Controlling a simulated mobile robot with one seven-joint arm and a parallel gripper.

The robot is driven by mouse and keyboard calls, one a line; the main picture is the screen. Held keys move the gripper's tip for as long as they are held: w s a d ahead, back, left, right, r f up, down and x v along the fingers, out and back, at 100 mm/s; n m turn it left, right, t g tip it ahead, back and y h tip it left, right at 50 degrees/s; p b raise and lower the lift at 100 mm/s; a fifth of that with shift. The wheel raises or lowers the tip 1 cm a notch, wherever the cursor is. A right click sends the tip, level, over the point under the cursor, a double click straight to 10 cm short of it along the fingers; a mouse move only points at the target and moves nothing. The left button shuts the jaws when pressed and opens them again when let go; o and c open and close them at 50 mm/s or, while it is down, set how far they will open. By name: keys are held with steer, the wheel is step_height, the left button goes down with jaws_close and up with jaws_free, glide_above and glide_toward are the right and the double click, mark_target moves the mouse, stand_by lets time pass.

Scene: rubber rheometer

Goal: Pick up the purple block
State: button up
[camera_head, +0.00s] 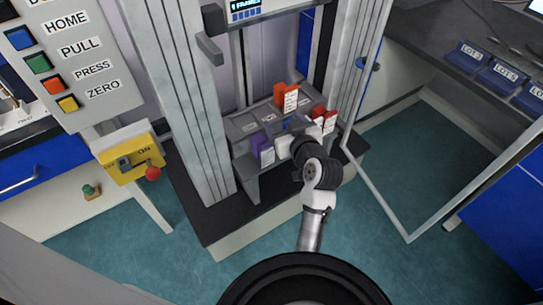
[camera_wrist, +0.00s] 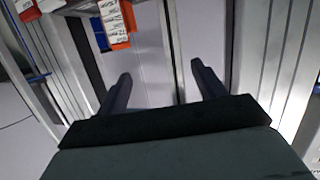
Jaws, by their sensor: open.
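The purple block (camera_head: 264,151) has a white label on its front and sits at the front left of the grey shelf (camera_head: 243,126) inside the machine frame, in the head view. My gripper is to the right of the purple block in the head view, and my wrist partly hides it there. In the wrist view my gripper (camera_wrist: 160,82) is open, with two dark fingers apart and nothing between them. The purple block cannot be made out in the wrist view.
An orange block (camera_head: 286,95) stands at the back of the shelf; it also shows in the wrist view (camera_wrist: 121,40). Grey uprights (camera_head: 196,100) flank the shelf. An open framed door (camera_head: 376,200) stands to the right.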

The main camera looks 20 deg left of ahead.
mark_target(269, 146)
steer(key=s+d+f+n+g, duration=0.25)
steer(key=s+f, duration=0.35)
steer(key=f, duration=0.3)
steer(key=shift+m+g+y, duration=0.35)
steer(key=shift+y, duration=0.15)
steer(key=p+x, duration=0.1)
steer(key=x, duration=0.7)
steer(key=shift+w+d, duration=0.2)
steer(key=shift+d, duration=0.05)
steer(key=shift+w+a+p, duration=0.25)
steer(key=shift+a+p, duration=0.05)
steer(key=x, duration=0.1)
steer(key=p+x, duration=0.1)
steer(key=x, duration=0.1)
steer(key=shift+w+a+r, duration=0.1)
steer(key=shift+w+a, duration=0.15)
steer(key=shift+a, duration=0.05)
steer(key=shift+w+a+f, duration=0.25)
steer(key=shift+f, duration=0.05)
steer(key=c, duration=1.3)
steer(key=shift+r, duration=0.1)
